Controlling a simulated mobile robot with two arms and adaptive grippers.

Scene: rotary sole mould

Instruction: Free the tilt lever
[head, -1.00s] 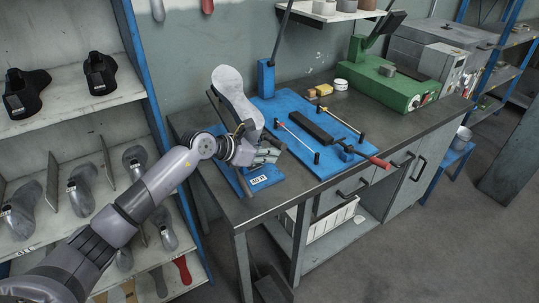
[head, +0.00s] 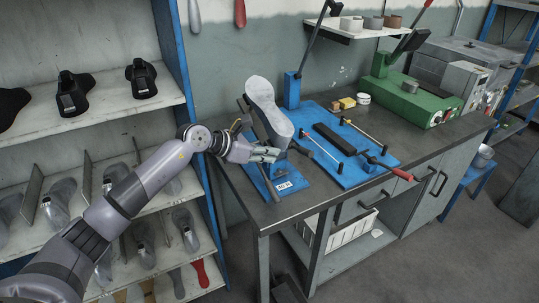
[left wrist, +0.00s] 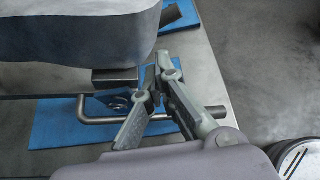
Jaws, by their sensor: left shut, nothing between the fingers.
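A grey sole-shaped mould (head: 268,108) stands tilted on a blue base plate (head: 262,180) with a white label, at the left end of the bench. My left gripper (head: 274,154) is beside its lower end, shut and empty. In the left wrist view the mould (left wrist: 75,35) fills the upper left, and the fingertips (left wrist: 162,66) are just right of it. A bent metal bar (left wrist: 98,121) runs beneath the mould and passes behind the fingers; I cannot tell whether this is the tilt lever or whether they touch. My right gripper is not in view.
A second blue plate (head: 350,178) holds a dark bar, thin rods and a red-handled lever (head: 402,175). A tall lever (head: 310,45) rises behind. A green machine (head: 415,97) stands at the back right. A shelf rack (head: 180,90) stands left.

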